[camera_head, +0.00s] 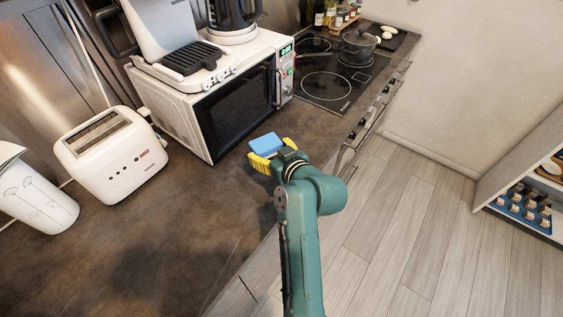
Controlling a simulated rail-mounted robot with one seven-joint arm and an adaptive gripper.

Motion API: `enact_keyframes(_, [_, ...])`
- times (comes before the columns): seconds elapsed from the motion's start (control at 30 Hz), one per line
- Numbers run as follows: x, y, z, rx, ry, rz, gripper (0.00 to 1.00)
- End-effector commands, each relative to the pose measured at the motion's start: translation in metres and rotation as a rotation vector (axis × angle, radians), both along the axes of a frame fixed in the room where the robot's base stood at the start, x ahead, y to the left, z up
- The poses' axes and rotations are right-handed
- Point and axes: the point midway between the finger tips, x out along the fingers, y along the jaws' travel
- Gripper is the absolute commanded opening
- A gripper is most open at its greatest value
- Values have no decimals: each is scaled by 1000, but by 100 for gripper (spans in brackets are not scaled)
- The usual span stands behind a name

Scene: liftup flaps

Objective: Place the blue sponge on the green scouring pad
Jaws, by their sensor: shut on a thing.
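The blue sponge (265,144) is a small light-blue block in front of the microwave, near the counter's front edge. My gripper (272,153) has yellow fingers on either side of the sponge and is shut on it. My wrist hides part of the near side of the fingers. I cannot tell how high the sponge is above the counter. No green scouring pad can be made out; my gripper and arm may hide it.
The white microwave (196,112) stands just behind the gripper, with a grill and kettle on top. A white toaster (110,154) and white canister (38,205) stand left. The hob (326,86) with a pot (358,45) is beyond. Dark counter (150,245) at front left is clear.

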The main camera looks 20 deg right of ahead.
Motion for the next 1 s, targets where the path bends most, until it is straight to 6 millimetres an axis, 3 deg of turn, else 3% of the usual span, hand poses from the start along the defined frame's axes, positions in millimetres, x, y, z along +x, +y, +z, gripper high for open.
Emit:
enact_keyframes(0.1, [-1,0,-28,1,3,0,58])
enact_keyframes(0.43, [-1,0,-85,0,2,0,58])
enact_keyframes(0.83, [-1,0,-94,0,0,0,58])
enact_keyframes(0.87, [-1,0,-92,0,0,0,88])
enact_keyframes(0.93, [-1,0,-92,0,0,0,100])
enact_keyframes(1.0, [-1,0,-92,0,0,0,100])
